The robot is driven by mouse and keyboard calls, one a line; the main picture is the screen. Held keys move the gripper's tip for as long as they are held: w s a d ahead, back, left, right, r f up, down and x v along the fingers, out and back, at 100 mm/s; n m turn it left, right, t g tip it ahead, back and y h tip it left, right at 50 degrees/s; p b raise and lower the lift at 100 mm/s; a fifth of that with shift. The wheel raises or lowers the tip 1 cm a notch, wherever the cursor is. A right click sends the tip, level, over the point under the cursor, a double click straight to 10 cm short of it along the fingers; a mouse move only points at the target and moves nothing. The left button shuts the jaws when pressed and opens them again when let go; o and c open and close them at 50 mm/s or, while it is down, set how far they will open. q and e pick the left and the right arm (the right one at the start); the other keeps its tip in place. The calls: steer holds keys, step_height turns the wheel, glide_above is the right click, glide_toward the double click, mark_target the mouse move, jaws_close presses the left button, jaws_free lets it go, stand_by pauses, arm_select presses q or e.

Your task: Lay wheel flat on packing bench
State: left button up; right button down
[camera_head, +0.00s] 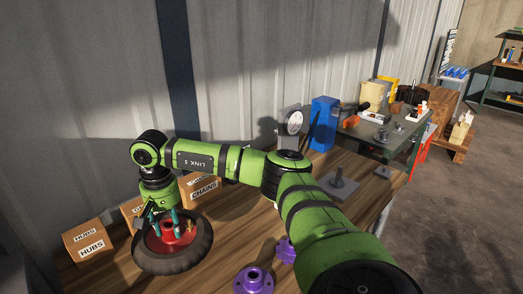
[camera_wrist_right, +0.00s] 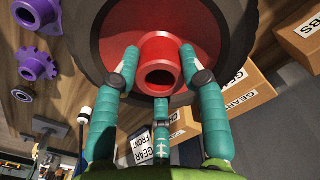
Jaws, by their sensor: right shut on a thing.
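The wheel has a black tyre (camera_head: 172,266) and a red hub, with a round red boss in the middle (camera_wrist_right: 160,60). My right gripper (camera_head: 166,228) is above the wheel, pointing down. In the wrist view its teal fingers (camera_wrist_right: 158,78) are closed around the red boss. The wheel lies roughly level over the left part of the wooden packing bench (camera_head: 232,215); I cannot tell whether the tyre touches the wood. My left gripper is not in view.
Cardboard boxes, one marked HUBS (camera_head: 88,241) and one marked CHAINS (camera_head: 203,188), stand close behind and left of the wheel. Purple flanged parts (camera_head: 254,281) lie to its right. A grey plate with a post (camera_head: 339,184) and a blue container (camera_head: 323,122) are farther right.

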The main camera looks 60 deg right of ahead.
mark_target(141, 270)
steer(key=a+f+p, duration=0.1)
steer(key=a+f, duration=0.1)
steer(key=a, duration=0.1)
steer(key=a+f+p, duration=0.1)
steer(key=a, duration=0.3)
steer(key=a+f, duration=0.2)
steer(key=a, duration=0.1)
steer(key=shift+s+a+f+p, duration=0.25)
steer(key=shift+a+f+p, duration=0.1)
steer(key=shift+p, duration=0.05)
step_height(141, 270, down, 3)
steer(key=shift+f+p, duration=0.2)
steer(key=shift+p, duration=0.3)
steer(key=shift+f, duration=0.35)
steer(key=c, duration=0.7)
jaws_free()
steer(key=shift+s+f, duration=0.15)
